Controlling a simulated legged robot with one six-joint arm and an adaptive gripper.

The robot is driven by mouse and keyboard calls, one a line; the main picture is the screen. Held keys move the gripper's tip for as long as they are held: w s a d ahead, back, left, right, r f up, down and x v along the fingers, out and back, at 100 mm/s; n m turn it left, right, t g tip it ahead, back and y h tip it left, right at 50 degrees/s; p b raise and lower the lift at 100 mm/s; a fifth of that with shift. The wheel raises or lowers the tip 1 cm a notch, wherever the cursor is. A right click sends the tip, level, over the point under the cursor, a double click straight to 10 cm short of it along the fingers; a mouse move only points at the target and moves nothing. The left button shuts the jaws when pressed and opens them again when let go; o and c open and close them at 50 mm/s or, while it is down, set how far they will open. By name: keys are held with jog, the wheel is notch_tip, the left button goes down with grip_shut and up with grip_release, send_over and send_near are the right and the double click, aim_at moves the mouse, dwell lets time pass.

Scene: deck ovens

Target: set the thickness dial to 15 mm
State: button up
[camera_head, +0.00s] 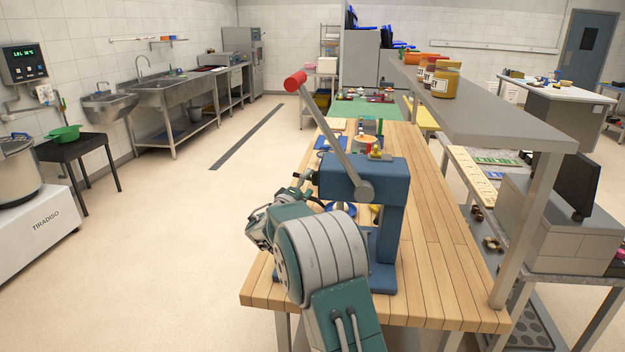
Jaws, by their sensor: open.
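A blue press (385,182) stands on the wooden worktop. Its long grey lever (328,130) slants up to the left and ends in a red grip (295,81). I cannot make out a thickness dial or a millimetre scale; a small yellow-green part (378,153) sits on top of the press, too small to read. My gripper (264,228) is at the left of the press, near the worktop's left edge. It is open and partly hidden by my own wrist. My arm covers the lower left of the press. I see nothing held, and cannot tell whether it touches the press.
The wooden worktop (440,270) is clear to the right of the press. A grey raised shelf (470,105) with jars (445,80) runs along its right side, on a post (525,230). Small items and a green mat (385,110) lie behind the press. Open floor lies left.

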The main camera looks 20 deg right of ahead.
jog(key=shift+x, duration=0.8)
jog(key=shift+w+d, duration=0.1)
jog(key=shift+d, duration=0.45)
jog(key=shift+a, duration=0.15)
jog(key=c, duration=1.2)
jog(key=shift+o, duration=0.2)
jog(key=shift+y, duration=0.5)
jog(key=n+g+y, duration=0.2)
jog(key=g+y, duration=0.1)
jog(key=y, duration=0.1)
jog(key=shift+f, duration=0.1)
jog(key=n+g+y, duration=0.1)
jog(key=g+y, duration=0.2)
jog(key=shift+f+n+g, duration=0.1)
jog(key=shift+n+g, duration=0.3)
jog(key=shift+y, duration=0.3)
